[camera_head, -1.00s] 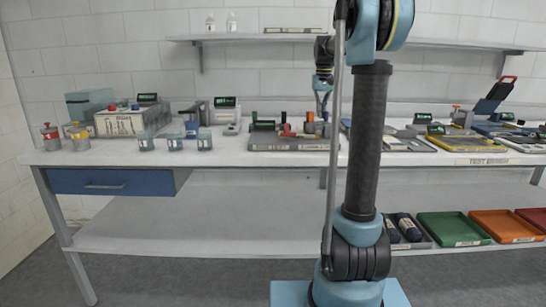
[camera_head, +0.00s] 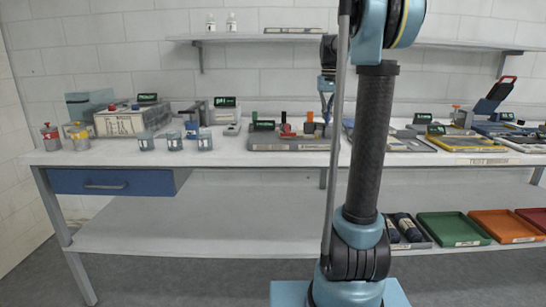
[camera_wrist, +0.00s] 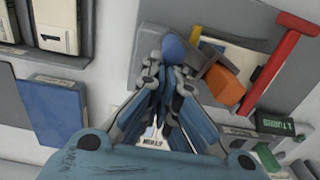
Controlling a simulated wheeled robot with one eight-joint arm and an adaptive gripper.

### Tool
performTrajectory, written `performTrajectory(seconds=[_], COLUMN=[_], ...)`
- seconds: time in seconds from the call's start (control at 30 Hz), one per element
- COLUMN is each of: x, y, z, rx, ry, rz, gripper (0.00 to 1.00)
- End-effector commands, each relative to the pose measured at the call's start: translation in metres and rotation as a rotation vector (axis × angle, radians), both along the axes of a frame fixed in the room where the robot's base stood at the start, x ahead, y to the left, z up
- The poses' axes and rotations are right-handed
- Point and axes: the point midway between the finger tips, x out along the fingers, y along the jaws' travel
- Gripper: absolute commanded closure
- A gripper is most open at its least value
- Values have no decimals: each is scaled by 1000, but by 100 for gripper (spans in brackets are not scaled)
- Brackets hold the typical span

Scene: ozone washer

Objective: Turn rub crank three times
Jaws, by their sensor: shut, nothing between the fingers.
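My gripper (camera_head: 327,113) points down over the right end of a low grey tray (camera_head: 290,146) on the bench. In the wrist view its fingers (camera_wrist: 168,68) are drawn together, with nothing visibly held. A blue rounded knob (camera_wrist: 173,45) shows right by the fingertips; I cannot tell whether they touch it. Beside it is a dark grey piece with an orange block (camera_wrist: 225,85), also seen in the head view (camera_head: 309,122). A red T-shaped handle (camera_wrist: 275,65) lies to the right. I cannot tell for sure which of these is the rub crank.
A green-topped labelled block (camera_head: 263,126) stands at the tray's left end. Small jars (camera_head: 175,142) and a device box (camera_head: 125,121) stand farther left. Yellow and blue trays (camera_head: 458,143) lie to the right. A shelf (camera_head: 270,37) runs above the bench.

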Motion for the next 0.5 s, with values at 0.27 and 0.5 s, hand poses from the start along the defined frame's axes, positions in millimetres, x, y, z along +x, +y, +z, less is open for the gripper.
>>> performTrajectory(seconds=[0.27,0.5], x=[-4,-8], y=[-1,0], z=[0,0], rx=[0,0], ry=[0,0], rz=[0,0], gripper=[100,100])
